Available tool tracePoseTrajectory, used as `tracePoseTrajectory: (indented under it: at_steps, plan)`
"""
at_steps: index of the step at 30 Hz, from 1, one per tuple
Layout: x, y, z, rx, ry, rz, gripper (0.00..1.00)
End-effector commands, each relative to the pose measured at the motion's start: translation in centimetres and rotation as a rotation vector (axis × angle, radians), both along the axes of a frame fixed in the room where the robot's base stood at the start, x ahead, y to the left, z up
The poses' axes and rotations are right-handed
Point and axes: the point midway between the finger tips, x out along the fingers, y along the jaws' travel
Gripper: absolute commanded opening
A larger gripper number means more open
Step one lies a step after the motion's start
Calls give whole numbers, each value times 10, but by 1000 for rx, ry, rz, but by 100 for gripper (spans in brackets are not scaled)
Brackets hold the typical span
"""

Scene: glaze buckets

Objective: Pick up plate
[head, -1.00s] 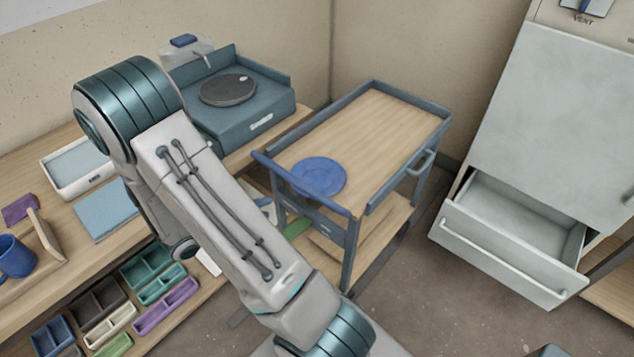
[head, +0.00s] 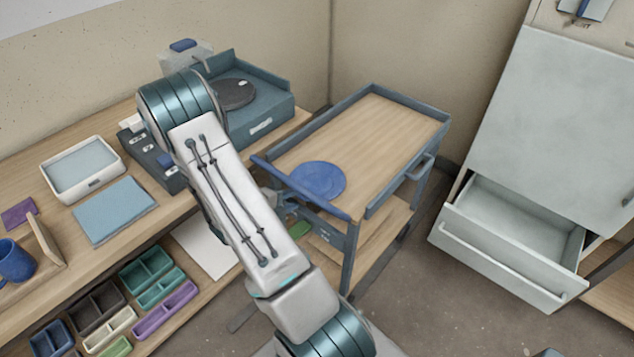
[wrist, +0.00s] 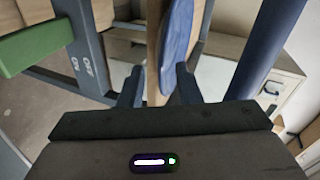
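The blue round plate (head: 317,181) lies at the near left end of the cart's wooden top, over its low rim. In the wrist view the plate (wrist: 176,45) shows nearly edge-on as a blue band running down toward my fingers. My gripper (wrist: 158,88) is open, with one finger on each side of the plate's near edge. The right finger is close to the blue face; I cannot tell whether it touches. In the head view my gripper is mostly hidden behind my arm, beside the cart's left end.
The blue-framed cart (head: 400,115) has a clear wooden top beyond the plate. A cart post (wrist: 85,45) and a green bar (wrist: 35,45) are left in the wrist view. An open drawer (head: 515,235) juts out at right. The workbench (head: 150,215) stands at left.

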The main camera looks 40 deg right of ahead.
Motion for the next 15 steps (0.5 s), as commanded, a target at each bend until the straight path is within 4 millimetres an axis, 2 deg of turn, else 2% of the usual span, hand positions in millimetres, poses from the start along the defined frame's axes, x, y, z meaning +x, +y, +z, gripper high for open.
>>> tracePoseTrajectory:
  at_steps: [4,12,13,15]
  plan:
    - [0,-16,-6,1,1,-1,31]
    - [1,-19,-7,0,0,1,31]
    - [1,-19,-7,0,0,1,25]
    - [1,-19,-7,0,0,1,6]
